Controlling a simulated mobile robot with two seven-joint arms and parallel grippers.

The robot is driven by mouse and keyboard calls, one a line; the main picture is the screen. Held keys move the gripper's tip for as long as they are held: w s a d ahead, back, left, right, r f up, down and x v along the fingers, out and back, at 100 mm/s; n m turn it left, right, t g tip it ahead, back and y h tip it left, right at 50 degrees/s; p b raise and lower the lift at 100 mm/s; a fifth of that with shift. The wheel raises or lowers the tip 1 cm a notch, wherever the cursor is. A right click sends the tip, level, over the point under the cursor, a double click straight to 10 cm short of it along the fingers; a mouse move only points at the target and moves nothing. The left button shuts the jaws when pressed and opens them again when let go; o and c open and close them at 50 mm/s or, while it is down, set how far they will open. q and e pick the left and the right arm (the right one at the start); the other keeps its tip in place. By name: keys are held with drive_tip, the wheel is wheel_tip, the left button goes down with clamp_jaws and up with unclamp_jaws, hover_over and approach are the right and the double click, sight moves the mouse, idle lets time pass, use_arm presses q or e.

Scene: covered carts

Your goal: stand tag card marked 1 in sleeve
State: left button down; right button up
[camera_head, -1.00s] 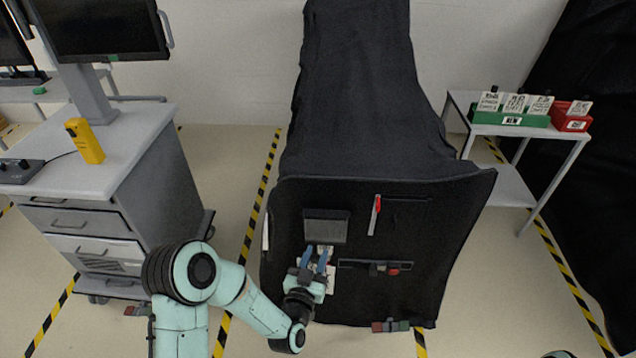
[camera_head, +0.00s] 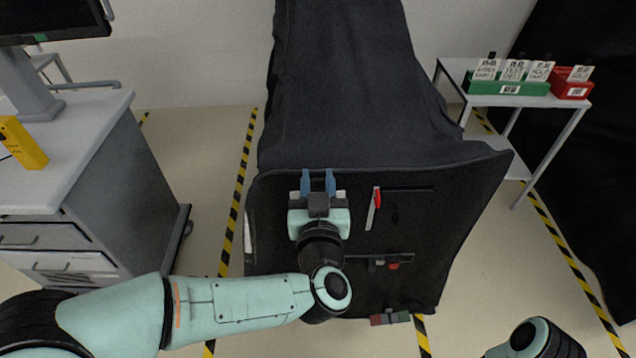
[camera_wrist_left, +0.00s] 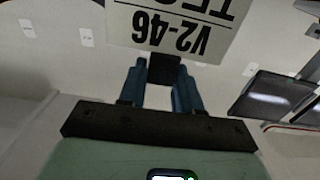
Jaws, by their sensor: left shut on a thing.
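My left gripper (camera_head: 318,182) is at the upper left of the black cover's front face, its blue fingers pointing up. In the left wrist view its blue fingers (camera_wrist_left: 160,85) are shut on the black tab of a white card (camera_wrist_left: 172,28). The card cannot be made out in the head view. The grey sleeve on the cover's front is now hidden behind my gripper and wrist. Of my right arm only a link shows at the lower right; its gripper is out of view.
The black-covered cart (camera_head: 400,225) carries a red-handled tool (camera_head: 376,200) and a dark strip with a red piece (camera_head: 393,266). A side table at right holds a green rack (camera_head: 507,88) with several cards and a red rack (camera_head: 571,90). A grey cabinet (camera_head: 75,180) stands left.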

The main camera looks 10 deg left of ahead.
use_arm(q)
drive_tip(key=shift+f+x, duration=1.05)
drive_tip(key=shift+x, duration=3.4)
wheel_tip(320, 180, down, 10)
drive_tip(key=b, duration=0.8)
drive_tip(key=shift+b, duration=0.3)
use_arm(e)
wheel_tip(320, 180, down, 7)
drive_tip(key=w+t, duration=0.1)
drive_tip(key=w, duration=0.1)
drive_tip(key=shift+f, duration=0.2)
use_arm(q)
drive_tip(key=shift+f, duration=0.15)
drive_tip(key=shift+f, duration=0.1)
drive_tip(key=shift+f+b, duration=0.8)
drive_tip(key=shift+f, duration=0.25)
use_arm(e)
drive_tip(key=shift+s+f, duration=0.1)
drive_tip(key=shift+f, duration=0.75)
use_arm(q)
drive_tip(key=c, duration=0.7)
unclamp_jaws()
use_arm(e)
drive_tip(key=shift+d, duration=0.1)
